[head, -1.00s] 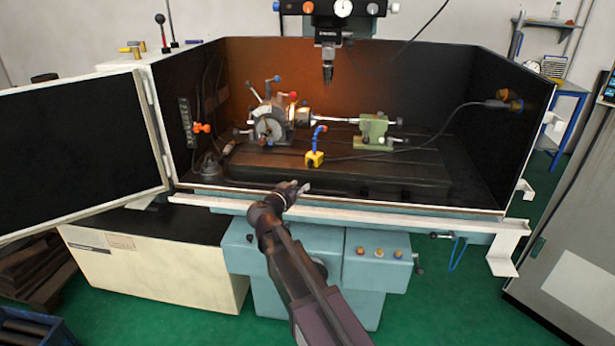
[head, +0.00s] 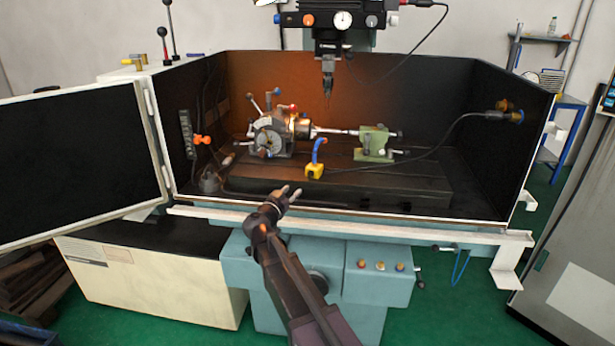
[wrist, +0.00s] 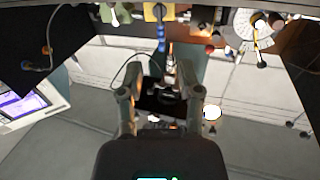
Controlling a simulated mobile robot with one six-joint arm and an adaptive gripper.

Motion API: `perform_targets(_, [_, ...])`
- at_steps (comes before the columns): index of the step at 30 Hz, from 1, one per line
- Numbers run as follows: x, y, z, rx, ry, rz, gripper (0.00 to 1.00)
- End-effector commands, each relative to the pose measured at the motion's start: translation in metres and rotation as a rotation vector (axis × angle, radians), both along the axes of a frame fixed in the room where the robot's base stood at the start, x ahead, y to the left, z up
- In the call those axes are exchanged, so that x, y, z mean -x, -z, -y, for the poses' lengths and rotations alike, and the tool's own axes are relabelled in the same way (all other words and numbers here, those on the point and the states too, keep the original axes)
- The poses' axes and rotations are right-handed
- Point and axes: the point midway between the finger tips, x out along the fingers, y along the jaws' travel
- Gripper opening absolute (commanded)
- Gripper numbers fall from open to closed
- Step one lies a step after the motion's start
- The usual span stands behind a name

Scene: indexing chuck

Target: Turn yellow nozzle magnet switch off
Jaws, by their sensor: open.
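The yellow nozzle magnet (head: 314,172) sits on the dark machine table, with a blue segmented hose (head: 318,150) rising from it. Its switch is too small to make out. In the wrist view the yellow magnet (wrist: 158,12) is at the top edge, with the blue hose (wrist: 161,38) pointing down the picture. My gripper (head: 291,191) is open and empty at the front edge of the enclosure, nearer the camera than the magnet and a little left of it. In the wrist view, my gripper (wrist: 162,78) has its fingers apart with nothing held between them.
The indexing chuck (head: 272,130) stands behind and left of the magnet, and a green tailstock (head: 374,142) behind and right. A spindle (head: 328,75) hangs above. A black cable (head: 432,140) crosses the table at right. The enclosure's front is open, with a white front rail (head: 350,226).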

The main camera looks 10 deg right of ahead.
Motion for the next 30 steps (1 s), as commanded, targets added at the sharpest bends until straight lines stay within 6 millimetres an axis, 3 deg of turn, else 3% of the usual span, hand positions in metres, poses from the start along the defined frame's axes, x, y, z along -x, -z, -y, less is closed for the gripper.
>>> perform_targets(18, [-0.078, 0.0, 0.05, 0.0, 0.001, 0.0, 0.46])
perform_targets(30, [-0.099, 0.0, 0.064, 0.0, 0.0, 0.0, 0.46])
